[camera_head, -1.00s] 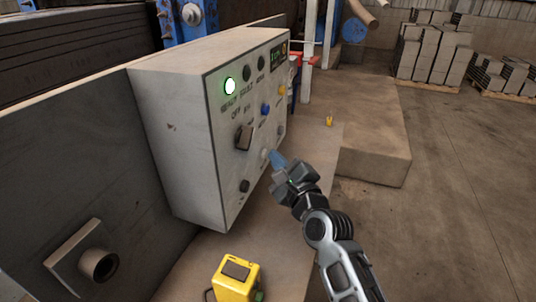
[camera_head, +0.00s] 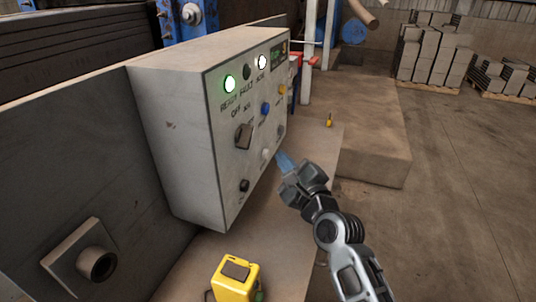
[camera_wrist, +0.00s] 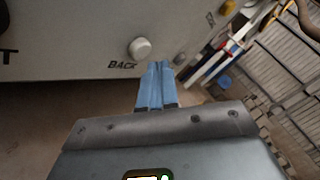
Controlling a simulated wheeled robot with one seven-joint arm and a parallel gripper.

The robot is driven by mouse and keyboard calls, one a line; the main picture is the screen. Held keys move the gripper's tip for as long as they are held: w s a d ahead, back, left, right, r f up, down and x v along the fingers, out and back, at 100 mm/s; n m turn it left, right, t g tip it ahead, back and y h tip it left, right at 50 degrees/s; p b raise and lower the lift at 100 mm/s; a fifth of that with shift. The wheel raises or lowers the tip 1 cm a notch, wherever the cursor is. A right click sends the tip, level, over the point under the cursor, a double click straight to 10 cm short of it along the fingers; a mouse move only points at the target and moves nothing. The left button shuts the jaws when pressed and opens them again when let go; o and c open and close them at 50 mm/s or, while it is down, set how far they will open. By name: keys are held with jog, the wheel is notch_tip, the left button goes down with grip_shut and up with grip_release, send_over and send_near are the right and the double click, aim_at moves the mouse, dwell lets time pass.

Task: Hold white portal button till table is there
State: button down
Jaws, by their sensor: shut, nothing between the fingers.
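A grey control box (camera_head: 212,140) carries the buttons on its slanted front face. The white button (camera_head: 265,154) sits low on that face. In the wrist view the white button (camera_wrist: 140,47) sticks out above the printed word BACK. My gripper (camera_head: 281,158) has its blue fingers shut and empty, just right of the white button. In the wrist view the closed fingertips (camera_wrist: 157,66) are below and slightly right of the button, apart from it.
The box also has a lit green lamp (camera_head: 229,84), a lit white lamp (camera_head: 262,62), a selector switch (camera_head: 243,136), a blue button (camera_head: 265,108), a yellow button (camera_head: 282,90) and a small display (camera_head: 279,55). A yellow device (camera_head: 236,281) stands below. Open floor lies right.

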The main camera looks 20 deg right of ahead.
jog(key=shift+s+d+b, duration=0.5)
jog(key=shift+s+d, duration=0.25)
jog(key=shift+d, duration=0.3)
jog(key=shift+s+d+b, duration=0.45)
jog(key=shift+s+d, duration=0.25)
jog(key=shift+d, duration=0.3)
jog(key=s+d+f+n+g+h, duration=0.1)
jog(key=s+f+n, duration=0.45)
jog(key=s, duration=0.65)
jog(key=s+d+f+n+g+h, duration=0.1)
jog(key=s+f+n, duration=0.45)
jog(key=s, duration=0.65)
jog(key=s+a+r+n+g, duration=0.1)
jog(key=s+r+n, duration=0.2)
jog(key=s, duration=0.9)
jog(key=s+a+r+n, duration=0.2)
jog(key=s+r+n, duration=0.1)
jog(key=s+n, duration=0.7)
jog(key=shift+s+r+n+g+h, duration=0.3)
jog(key=shift+s+g, duration=0.1)
jog(key=shift+s, duration=0.6)
jog(key=shift+a, duration=0.1)
